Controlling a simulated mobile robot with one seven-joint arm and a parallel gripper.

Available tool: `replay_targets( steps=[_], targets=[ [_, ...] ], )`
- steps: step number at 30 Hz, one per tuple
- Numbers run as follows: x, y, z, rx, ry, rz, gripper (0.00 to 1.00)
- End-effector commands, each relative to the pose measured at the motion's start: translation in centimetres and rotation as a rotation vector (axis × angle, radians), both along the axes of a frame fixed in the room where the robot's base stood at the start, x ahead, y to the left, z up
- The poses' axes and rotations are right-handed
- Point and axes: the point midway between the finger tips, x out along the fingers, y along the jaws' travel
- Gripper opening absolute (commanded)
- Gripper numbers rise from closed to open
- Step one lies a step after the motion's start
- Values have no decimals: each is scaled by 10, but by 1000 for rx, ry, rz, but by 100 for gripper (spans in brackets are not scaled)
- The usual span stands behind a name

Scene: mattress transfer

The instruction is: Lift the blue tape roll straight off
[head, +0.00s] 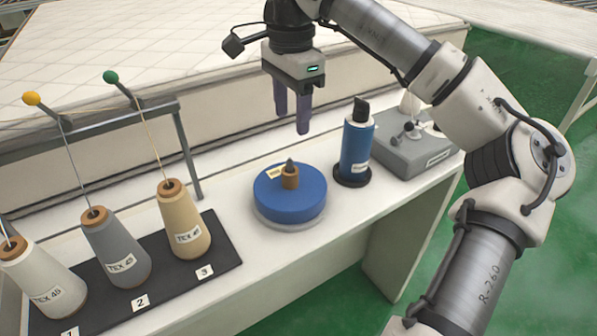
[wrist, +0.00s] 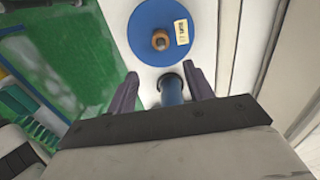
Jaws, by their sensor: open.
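The blue tape roll (head: 291,201) lies flat on a round grey base on the white table, with a brown core and a dark-tipped spindle (head: 290,168) rising through its middle. A small cream label is on its top. The roll also shows in the wrist view (wrist: 150,30), beyond the fingertips. My gripper (head: 291,113) is open and empty, with two purple-grey fingers pointing down, above the table and apart from the roll. In the wrist view the open fingers (wrist: 162,86) have a blue cylinder (wrist: 171,90) showing between them, lower down.
The upright blue cylinder with a black top (head: 356,148) stands just right of the roll. A grey box with a knob (head: 415,150) is farther right. Several thread cones (head: 183,222) stand on a black mat at left under a thread rack (head: 187,150). A mattress (head: 130,60) lies behind.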

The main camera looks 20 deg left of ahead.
Motion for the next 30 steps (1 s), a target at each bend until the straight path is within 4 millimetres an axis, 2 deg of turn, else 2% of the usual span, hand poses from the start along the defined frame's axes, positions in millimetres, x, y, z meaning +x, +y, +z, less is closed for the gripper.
replay_targets(
  steps=[5, 15, 23, 30],
  targets=[
    [1, -2, -16, -6, 2, -1, 52],
    [0, -1, -76, -5, 1, -2, 52],
    [-2, 1, -95, -5, 2, -1, 52],
    [-4, 5, -129, -3, 1, -2, 52]
  ],
)
